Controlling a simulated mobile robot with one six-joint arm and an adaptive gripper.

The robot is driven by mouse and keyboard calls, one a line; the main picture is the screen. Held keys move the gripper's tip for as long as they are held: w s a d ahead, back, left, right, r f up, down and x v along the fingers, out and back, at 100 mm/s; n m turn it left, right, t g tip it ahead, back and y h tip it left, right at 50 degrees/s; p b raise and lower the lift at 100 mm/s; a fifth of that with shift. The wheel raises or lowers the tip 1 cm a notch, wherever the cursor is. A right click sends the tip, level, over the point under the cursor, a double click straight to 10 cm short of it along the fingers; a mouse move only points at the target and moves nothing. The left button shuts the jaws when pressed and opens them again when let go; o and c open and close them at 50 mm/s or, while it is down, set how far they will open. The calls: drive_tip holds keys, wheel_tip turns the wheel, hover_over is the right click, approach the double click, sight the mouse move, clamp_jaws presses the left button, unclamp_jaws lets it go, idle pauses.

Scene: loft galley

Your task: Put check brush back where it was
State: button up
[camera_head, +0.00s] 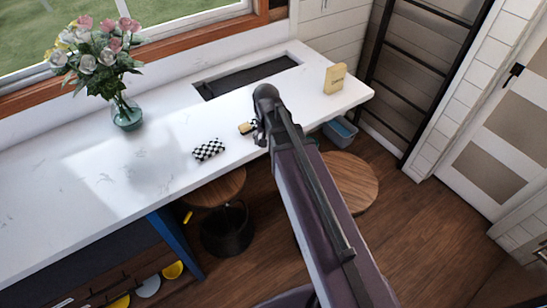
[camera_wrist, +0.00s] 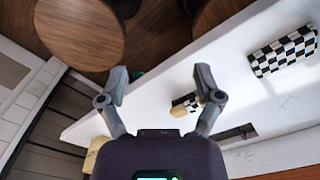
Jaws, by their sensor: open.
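A small black-and-white checked brush with a yellowish part, apparently the check brush (camera_head: 247,127), lies on the white counter near its front edge. In the wrist view the check brush (camera_wrist: 183,105) is just beside the right finger, which partly covers it. My gripper (camera_wrist: 161,80) is open, with nothing between its fingers. In the head view my gripper (camera_head: 262,132) is right beside the brush, above the counter edge; my arm hides part of that area. A larger checked block (camera_head: 208,150) lies on the counter to the left; it also shows in the wrist view (camera_wrist: 283,52).
A flower vase (camera_head: 127,115) stands at the left of the white counter (camera_head: 110,190). A dark sink recess (camera_head: 250,76) lies behind the brush. A tan block (camera_head: 335,77) stands at the right end. Round stools (camera_head: 350,182) are below the front edge.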

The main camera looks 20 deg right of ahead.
drive_tip(key=s+n, duration=0.3)
drive_tip(key=s, duration=0.4)
drive_tip(key=shift+s+n, duration=0.25)
drive_tip(key=shift+n, duration=0.15)
drive_tip(key=shift+d, duration=0.1)
